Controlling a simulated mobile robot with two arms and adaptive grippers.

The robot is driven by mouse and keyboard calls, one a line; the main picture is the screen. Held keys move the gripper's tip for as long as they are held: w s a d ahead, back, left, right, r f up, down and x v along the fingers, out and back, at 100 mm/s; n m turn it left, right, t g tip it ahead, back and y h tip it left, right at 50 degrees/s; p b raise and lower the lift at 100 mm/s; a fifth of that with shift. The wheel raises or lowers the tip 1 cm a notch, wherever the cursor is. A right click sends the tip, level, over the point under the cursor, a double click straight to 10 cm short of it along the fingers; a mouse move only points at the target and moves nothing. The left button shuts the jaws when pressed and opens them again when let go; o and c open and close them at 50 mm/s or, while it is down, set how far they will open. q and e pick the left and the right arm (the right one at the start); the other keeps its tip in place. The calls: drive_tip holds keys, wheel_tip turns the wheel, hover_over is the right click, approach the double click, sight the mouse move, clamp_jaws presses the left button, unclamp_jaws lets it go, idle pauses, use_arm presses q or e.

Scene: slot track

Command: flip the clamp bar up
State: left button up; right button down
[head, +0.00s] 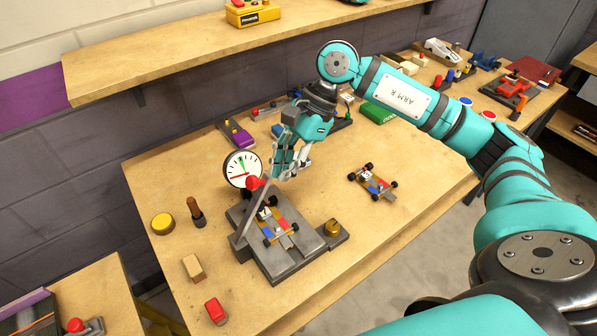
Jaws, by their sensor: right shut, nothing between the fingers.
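The clamp bar (252,213) is a grey strip with a red knob (256,183) near its upper end. It slants upward from the left edge of a grey metal fixture (293,262), clear of the fixture's plate at its knob end. A small track car (275,225) with black wheels and red, blue and yellow parts sits on the fixture. My right gripper (288,172) is shut and empty, just right of and above the red knob. I cannot tell whether its fingers touch the bar. My left gripper is out of view.
A dial gauge (242,169) stands behind the knob. A second car (373,182) is right of the fixture. A brass knob (332,228), screwdriver (196,211), yellow disc (162,224), wooden block (193,267) and red block (215,311) lie around. The table's front right is clear.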

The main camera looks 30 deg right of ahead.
sight(253, 178)
drive_tip(key=a+r, duration=0.1)
drive_tip(key=a, duration=0.1)
drive_tip(key=a+r, duration=0.1)
drive_tip(key=a, duration=0.1)
drive_tip(key=a+r+b, duration=0.1)
drive_tip(key=a, duration=0.1)
drive_tip(key=shift+s+a+r, duration=0.25)
drive_tip(key=shift+a+r, duration=0.05)
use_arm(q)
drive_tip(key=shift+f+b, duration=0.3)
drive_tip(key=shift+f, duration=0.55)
use_arm(e)
drive_tip(key=shift+s+a+r, duration=0.1)
drive_tip(key=shift+a+r, duration=0.15)
drive_tip(key=shift+a, duration=0.6)
drive_tip(key=shift+s+a, duration=0.1)
